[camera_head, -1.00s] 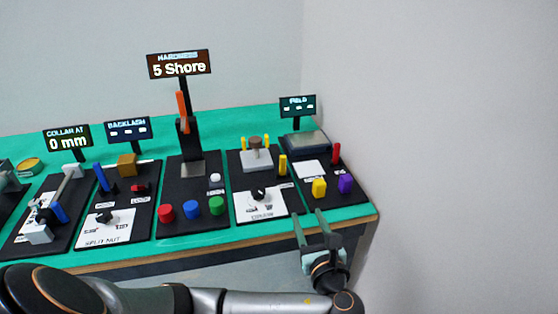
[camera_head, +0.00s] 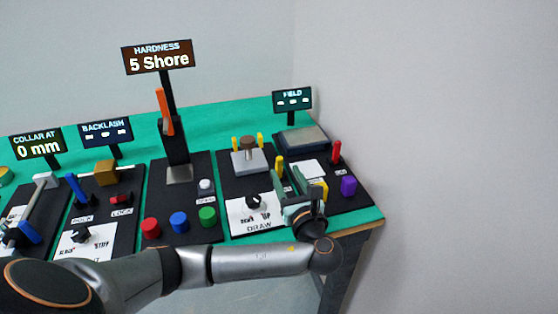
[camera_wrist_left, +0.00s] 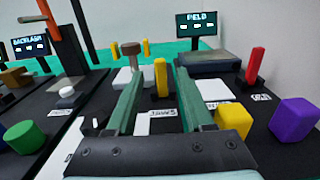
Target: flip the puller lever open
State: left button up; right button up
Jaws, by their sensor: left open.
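The puller panel shows a grey block with a brown knob (camera_head: 247,144) and yellow pegs, and a small upright yellow lever (camera_head: 280,163) to its right. In the left wrist view the yellow lever (camera_wrist_left: 160,76) stands upright behind a label reading JAWS, lined up between my fingers. My left gripper (camera_head: 292,181) is open and empty, low over the right side of the panel, its fingers pointing toward the lever. In the left wrist view its fingers (camera_wrist_left: 158,76) flank the lever without visible contact; I cannot tell how far beyond the tips it stands. My right gripper is not in view.
A black dial (camera_head: 253,201) marked DRAW sits left of the gripper. A yellow block (camera_wrist_left: 234,118), a purple block (camera_head: 348,186) and a red lever (camera_head: 336,151) stand close on the right. The hardness panel with red, blue and green (camera_head: 207,216) buttons lies left.

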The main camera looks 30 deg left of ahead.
aim_at(280, 162)
pick_arm(q)
jog(key=x, duration=0.6)
jog(key=shift+w+a+b, duration=0.2)
jog(key=shift+b, duration=0.1)
grip_shut()
